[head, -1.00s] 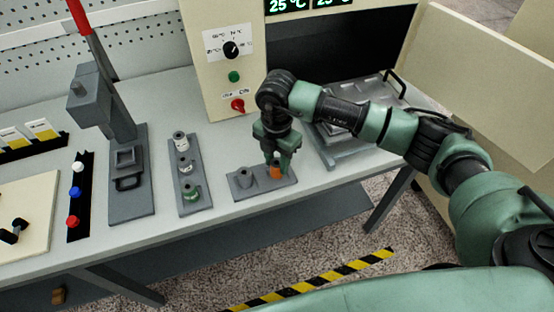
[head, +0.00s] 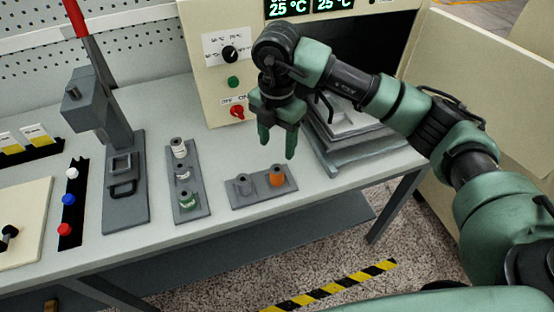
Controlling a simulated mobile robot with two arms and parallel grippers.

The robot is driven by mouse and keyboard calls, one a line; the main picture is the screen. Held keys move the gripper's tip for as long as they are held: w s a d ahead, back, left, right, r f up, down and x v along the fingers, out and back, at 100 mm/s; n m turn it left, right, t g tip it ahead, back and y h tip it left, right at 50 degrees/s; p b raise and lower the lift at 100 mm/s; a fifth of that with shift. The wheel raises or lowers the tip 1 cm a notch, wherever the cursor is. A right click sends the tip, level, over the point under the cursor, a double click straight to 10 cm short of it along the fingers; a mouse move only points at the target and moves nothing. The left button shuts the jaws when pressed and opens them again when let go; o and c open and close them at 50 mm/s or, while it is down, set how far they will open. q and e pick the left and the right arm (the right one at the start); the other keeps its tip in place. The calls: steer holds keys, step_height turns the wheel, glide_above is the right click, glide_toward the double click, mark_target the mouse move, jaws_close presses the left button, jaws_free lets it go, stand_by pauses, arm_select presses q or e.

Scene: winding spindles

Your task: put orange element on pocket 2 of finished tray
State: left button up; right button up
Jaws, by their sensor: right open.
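The orange element (head: 277,176) stands upright at the right end of a small grey tray (head: 262,195). My left gripper is not in view.
A second grey tray (head: 190,212) to the left holds two pale elements and a green one (head: 187,199). A lever press (head: 122,185) stands further left. Behind is a cream control box (head: 215,85). Stacked grey plates (head: 350,135) lie to the right.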

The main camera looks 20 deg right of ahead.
steer(key=shift+r, duration=1.25)
